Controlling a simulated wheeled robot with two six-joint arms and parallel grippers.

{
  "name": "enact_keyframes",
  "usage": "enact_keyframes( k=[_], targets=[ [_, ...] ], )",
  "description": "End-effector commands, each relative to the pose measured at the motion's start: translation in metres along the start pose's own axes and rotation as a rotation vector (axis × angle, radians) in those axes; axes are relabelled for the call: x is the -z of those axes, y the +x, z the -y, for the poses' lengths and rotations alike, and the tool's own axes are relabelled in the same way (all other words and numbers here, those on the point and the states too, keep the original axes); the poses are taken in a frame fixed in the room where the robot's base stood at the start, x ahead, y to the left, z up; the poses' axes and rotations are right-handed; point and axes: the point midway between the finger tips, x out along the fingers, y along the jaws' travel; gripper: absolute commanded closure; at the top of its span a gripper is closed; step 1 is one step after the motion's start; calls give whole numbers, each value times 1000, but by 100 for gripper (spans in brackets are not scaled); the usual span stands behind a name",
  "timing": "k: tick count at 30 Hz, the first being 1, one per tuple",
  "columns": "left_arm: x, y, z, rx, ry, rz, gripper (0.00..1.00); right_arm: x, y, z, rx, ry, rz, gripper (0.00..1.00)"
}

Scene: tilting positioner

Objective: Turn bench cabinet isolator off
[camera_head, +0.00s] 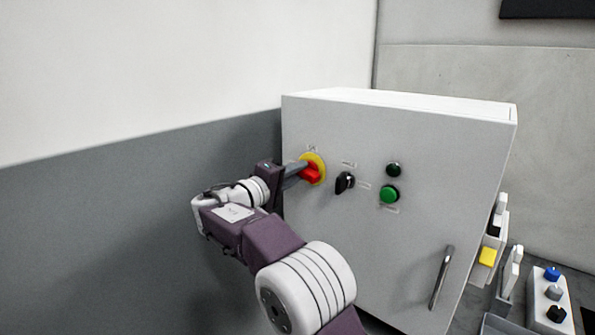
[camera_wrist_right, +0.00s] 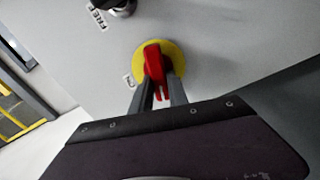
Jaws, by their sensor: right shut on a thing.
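The bench cabinet (camera_head: 420,140) is a light grey box with a closed front door. Its isolator is a red handle (camera_head: 311,175) on a yellow round plate (camera_head: 318,160) at the door's upper left. My right gripper (camera_head: 303,172) reaches it from the left and its fingers are shut on the red handle. In the right wrist view the red handle (camera_wrist_right: 153,65) stands between the two grey fingers (camera_wrist_right: 158,90), with the yellow plate (camera_wrist_right: 183,62) behind it. My left gripper is not in view.
A black selector knob (camera_head: 345,182) sits right of the isolator. A dark green lamp (camera_head: 394,170) and a green button (camera_head: 390,194) are farther right. A bar door handle (camera_head: 441,278) is lower right. A control box (camera_head: 552,296) with several knobs stands beside the cabinet.

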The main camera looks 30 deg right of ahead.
Motion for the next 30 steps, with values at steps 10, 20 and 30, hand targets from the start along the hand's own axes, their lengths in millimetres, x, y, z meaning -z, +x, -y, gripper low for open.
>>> enact_keyframes(
  k=[10,20,30],
  targets=[
    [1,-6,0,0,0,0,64,0,0,2,0,-197,-2,100],
    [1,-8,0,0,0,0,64,0,0,3,0,-265,-2,100],
    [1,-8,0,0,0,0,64,0,0,4,0,-270,-1,100]
  ],
)
